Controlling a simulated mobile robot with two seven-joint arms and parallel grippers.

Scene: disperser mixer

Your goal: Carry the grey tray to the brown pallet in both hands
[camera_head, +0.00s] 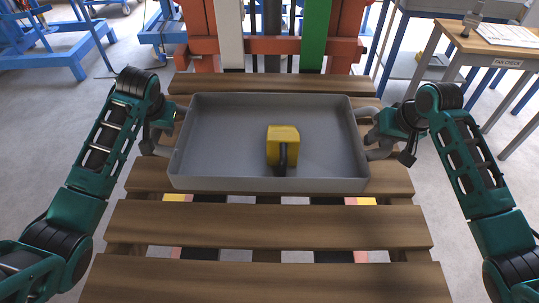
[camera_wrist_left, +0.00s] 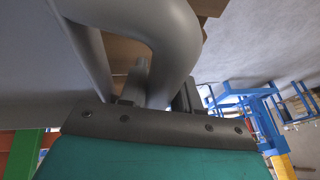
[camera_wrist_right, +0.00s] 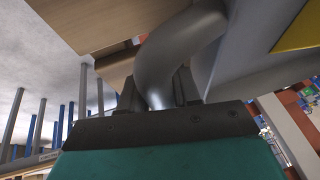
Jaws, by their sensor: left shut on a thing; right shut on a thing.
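The grey tray (camera_head: 230,115) is over the brown slatted pallet (camera_head: 265,222) in the head view, toward the pallet's far half. I cannot tell whether it touches the slats. A yellow block with a dark handle (camera_head: 284,135) is inside the tray, right of its middle. My left gripper (camera_head: 158,140) is shut on the tray's left handle, which fills the left wrist view (camera_wrist_left: 165,35). My right gripper (camera_head: 376,138) is shut on the right handle, which shows in the right wrist view (camera_wrist_right: 165,60). The tray looks about level.
An orange-red frame (camera_head: 200,30) with white and green uprights stands right behind the pallet. A wooden-topped table (camera_head: 490,42) is at the right. Blue metal frames (camera_head: 50,40) stand at the left back. Yellow-and-black floor patches show between the slats.

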